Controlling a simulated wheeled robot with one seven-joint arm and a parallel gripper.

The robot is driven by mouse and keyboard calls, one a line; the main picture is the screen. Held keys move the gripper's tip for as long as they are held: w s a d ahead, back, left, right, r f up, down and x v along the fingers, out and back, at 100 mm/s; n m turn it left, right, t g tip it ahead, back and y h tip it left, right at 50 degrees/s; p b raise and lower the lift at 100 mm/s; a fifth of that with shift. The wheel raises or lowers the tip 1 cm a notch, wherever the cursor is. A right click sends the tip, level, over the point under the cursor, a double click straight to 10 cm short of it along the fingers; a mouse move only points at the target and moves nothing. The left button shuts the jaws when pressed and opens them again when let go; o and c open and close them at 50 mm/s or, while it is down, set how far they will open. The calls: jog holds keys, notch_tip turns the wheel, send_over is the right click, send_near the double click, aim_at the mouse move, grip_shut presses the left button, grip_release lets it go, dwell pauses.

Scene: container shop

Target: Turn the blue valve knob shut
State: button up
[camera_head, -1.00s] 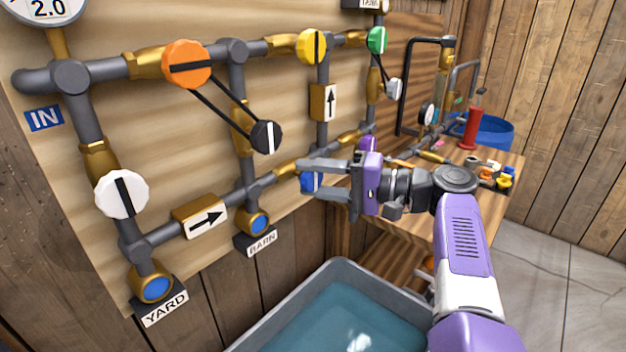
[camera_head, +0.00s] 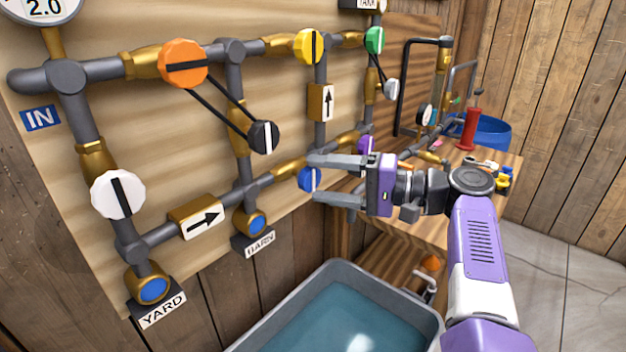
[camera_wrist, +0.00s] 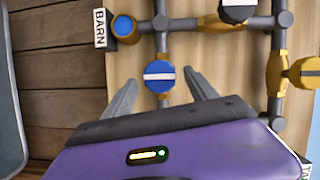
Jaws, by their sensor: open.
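The blue valve knob (camera_head: 308,180) sits low on the pipe board, near its right lower edge, with a white stripe across its face. In the head view the stripe runs about upright; in the wrist view the knob (camera_wrist: 159,84) shows it level, across the picture. My gripper (camera_head: 314,179) is open and empty, its fingers pointing left at the knob, one above and one below it in the head view. In the wrist view the fingers (camera_wrist: 160,90) lie to the left and right of the knob, with gaps. I cannot tell how deep the fingertips reach.
A purple knob (camera_head: 366,146) is close behind my gripper. White (camera_head: 118,194), black (camera_head: 264,136), orange (camera_head: 184,64) and yellow (camera_head: 309,46) knobs sit on the board. A grey water trough (camera_head: 343,268) stands below. A wooden bench (camera_head: 420,230) is at right.

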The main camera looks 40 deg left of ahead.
jog(key=v, duration=0.5)
jog(key=shift+d+b, duration=0.1)
jog(key=shift+b, duration=0.2)
